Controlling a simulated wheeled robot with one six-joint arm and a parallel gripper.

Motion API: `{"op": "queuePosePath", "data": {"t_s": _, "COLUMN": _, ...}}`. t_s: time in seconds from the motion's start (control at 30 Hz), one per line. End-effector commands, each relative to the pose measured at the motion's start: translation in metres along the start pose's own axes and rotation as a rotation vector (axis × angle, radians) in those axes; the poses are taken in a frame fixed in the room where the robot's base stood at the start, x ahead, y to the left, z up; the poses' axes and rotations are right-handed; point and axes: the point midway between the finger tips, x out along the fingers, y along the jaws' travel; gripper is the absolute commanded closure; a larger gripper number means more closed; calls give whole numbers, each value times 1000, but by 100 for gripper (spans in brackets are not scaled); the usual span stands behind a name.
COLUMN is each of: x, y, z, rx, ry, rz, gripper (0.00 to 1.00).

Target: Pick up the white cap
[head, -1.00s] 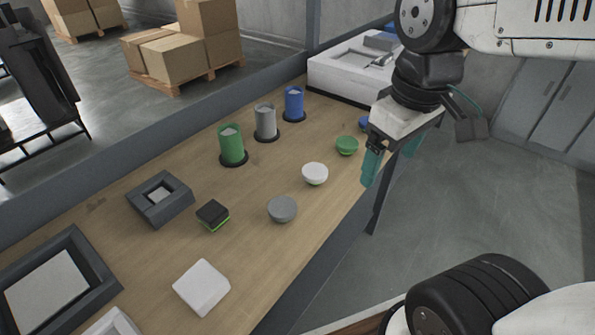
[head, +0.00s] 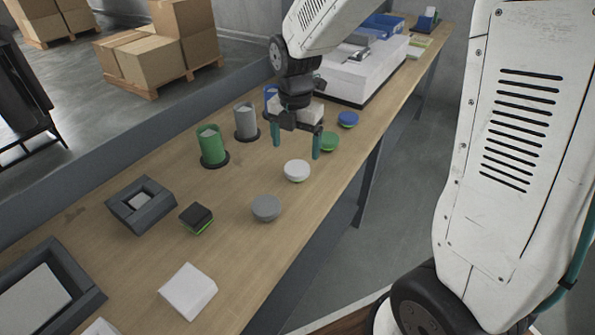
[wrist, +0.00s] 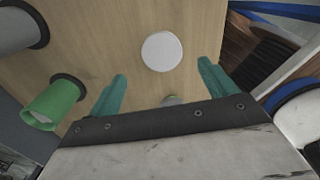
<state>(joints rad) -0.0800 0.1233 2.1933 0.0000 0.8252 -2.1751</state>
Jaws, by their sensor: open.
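In the wrist view the white cap (wrist: 162,51) is a plain white disc, ahead of and between the two teal fingers. My gripper (head: 296,150) is open and empty, above the table and slightly behind the cap in the head view, its fingers pointing down. The fingers also show wide apart in the wrist view (wrist: 161,85). They are not touching the cap.
A grey cap (head: 266,208), a green cap (head: 328,141) and a blue cap (head: 348,119) lie in a row with the white one. Green (head: 212,147) and grey (head: 246,122) cylinders stand to the left. A black block (head: 196,218) and white block (head: 188,290) lie nearer.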

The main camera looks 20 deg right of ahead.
Motion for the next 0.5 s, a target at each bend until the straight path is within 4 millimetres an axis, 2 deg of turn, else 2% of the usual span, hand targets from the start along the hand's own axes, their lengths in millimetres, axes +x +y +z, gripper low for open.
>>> {"op": "queuePosePath", "data": {"t_s": 0.4, "x": 56, "y": -3, "z": 1, "rx": 4, "ry": 2, "rz": -2, "gripper": 16}}
{"op": "queuePosePath", "data": {"t_s": 0.5, "x": 64, "y": -3, "z": 0, "rx": 4, "ry": 1, "rz": -2, "gripper": 16}}
